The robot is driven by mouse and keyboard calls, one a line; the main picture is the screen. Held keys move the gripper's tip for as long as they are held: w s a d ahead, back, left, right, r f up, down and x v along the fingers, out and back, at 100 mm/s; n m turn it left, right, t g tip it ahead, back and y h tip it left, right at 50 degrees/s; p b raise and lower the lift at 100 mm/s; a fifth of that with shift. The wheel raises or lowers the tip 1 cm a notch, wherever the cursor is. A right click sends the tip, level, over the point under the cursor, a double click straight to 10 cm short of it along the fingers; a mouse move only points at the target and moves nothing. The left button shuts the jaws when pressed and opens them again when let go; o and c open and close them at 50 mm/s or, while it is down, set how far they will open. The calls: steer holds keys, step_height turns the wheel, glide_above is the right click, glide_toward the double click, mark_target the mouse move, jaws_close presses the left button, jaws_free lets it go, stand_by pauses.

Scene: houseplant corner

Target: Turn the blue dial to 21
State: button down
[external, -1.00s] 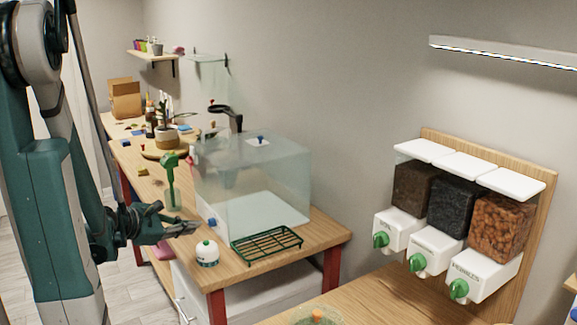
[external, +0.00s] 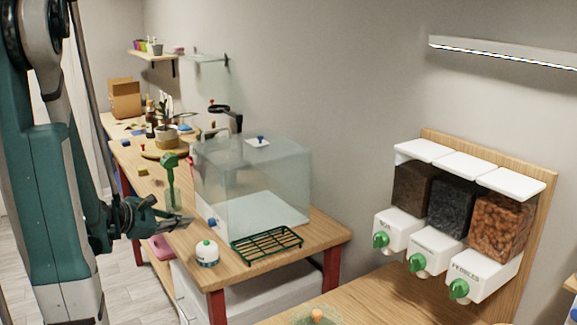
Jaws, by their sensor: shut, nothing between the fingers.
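The blue dial (external: 212,222) is a small blue knob low on the near left corner of the clear glass case (external: 250,185). Its marks are too small to read. My gripper (external: 186,221) is shut and empty, a short way left of the dial and apart from it, over the table's left edge. A second small blue knob (external: 260,139) sits on a white piece on top of the case.
Dispensers with green knobs (external: 459,289) hang at the right.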

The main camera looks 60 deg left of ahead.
steer(key=shift+w, duration=0.15)
steer(key=shift+w, duration=3.35)
steer(key=shift+f+b, duration=0.4)
steer(key=shift+d+f+b, duration=0.45)
steer(key=shift+d+b, duration=0.4)
steer(key=shift+d+r, duration=0.3)
stand_by(0.5)
steer(key=shift+s, duration=3)
steer(key=shift+a, duration=0.1)
